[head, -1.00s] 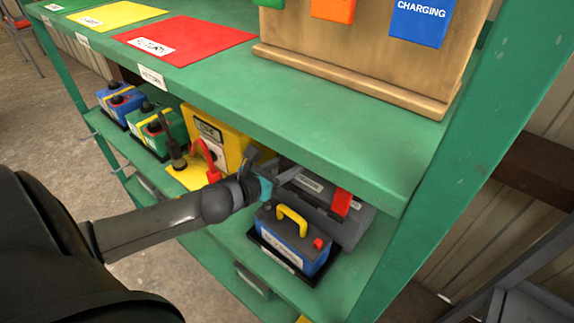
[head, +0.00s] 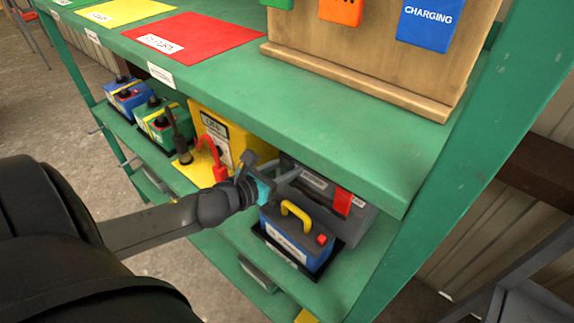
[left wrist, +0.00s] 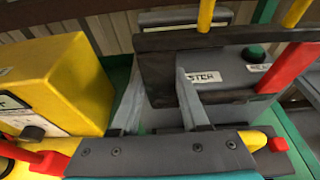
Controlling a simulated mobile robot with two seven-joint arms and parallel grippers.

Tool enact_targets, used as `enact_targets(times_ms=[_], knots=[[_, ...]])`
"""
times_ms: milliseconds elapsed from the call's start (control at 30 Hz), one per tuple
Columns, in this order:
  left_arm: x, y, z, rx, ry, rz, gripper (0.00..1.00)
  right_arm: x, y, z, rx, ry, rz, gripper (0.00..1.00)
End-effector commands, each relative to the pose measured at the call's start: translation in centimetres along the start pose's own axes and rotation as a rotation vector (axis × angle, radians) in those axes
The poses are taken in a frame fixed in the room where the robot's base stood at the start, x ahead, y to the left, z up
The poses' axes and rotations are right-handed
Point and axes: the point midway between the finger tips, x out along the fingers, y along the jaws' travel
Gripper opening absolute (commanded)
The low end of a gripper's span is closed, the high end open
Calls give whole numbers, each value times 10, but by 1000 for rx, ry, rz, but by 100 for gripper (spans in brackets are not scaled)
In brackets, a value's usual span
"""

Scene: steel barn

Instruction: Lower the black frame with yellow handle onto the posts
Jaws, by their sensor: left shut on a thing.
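The black frame (left wrist: 225,38) shows in the left wrist view as a dark bar with a side piece and a lower edge. Two yellow uprights (left wrist: 205,14), seemingly of its handle, rise from it. My left gripper (left wrist: 158,76) has its fingers on either side of the frame's left side piece and is shut on it. The frame is over or in front of a large grey battery (left wrist: 228,68); I cannot tell the gap. I cannot make out the posts. My right gripper is not in view.
A blue battery with a yellow handle (head: 292,240) stands close in front, below the gripper. The green upper shelf (head: 350,140) overhangs closely; a green upright (head: 470,130) stands right.

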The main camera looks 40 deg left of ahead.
Motion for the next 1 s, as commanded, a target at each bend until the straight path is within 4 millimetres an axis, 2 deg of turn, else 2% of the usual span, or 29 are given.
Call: enact_targets(times_ms=[200,1000], knots=[[-10,-1,-8,-3,5,-1,29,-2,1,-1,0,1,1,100],[-21,-2,-24,-4,7,-3,29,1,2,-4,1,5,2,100]])
